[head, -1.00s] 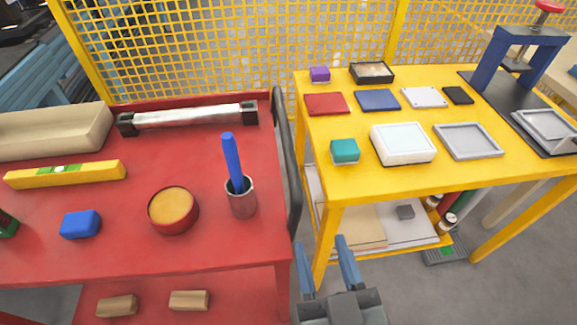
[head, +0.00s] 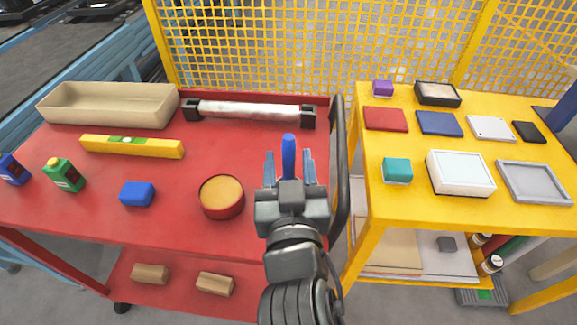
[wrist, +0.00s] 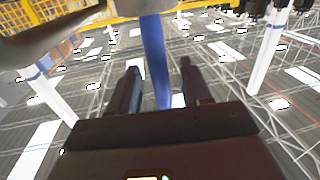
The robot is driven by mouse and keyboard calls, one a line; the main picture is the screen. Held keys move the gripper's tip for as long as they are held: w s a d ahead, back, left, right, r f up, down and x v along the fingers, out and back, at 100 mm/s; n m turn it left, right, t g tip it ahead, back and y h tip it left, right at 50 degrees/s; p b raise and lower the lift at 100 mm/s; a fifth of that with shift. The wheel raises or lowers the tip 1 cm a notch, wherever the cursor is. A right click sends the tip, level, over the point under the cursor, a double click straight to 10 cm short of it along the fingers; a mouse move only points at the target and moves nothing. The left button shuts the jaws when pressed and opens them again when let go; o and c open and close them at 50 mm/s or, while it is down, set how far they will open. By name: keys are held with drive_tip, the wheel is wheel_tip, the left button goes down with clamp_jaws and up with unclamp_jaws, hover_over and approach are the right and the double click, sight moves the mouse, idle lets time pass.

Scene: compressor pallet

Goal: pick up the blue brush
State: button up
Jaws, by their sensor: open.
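The blue brush (head: 289,150) stands upright on the red cart, its handle top showing above my gripper in the head view. My gripper (head: 289,170) is open, with one finger on each side of the handle in the picture. In the wrist view the blue handle (wrist: 154,50) runs between the two open fingers (wrist: 160,75). I cannot tell how deep it sits between them, and no finger visibly touches it. A grey cup (wrist: 145,6) shows at the handle's far end in the wrist view; my gripper hides it in the head view.
On the red cart (head: 110,215) are a round tin (head: 222,197), a blue block (head: 137,194), a yellow level (head: 132,146), a beige tray (head: 110,108) and a silver bar (head: 250,112). A dark cart handle (head: 340,165) and a yellow table (head: 400,220) lie to the right.

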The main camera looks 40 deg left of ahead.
drive_tip(key=shift+w+a, duration=0.4)
drive_tip(key=shift+w, duration=0.15)
drive_tip(key=shift+c, duration=0.4)
clamp_jaws()
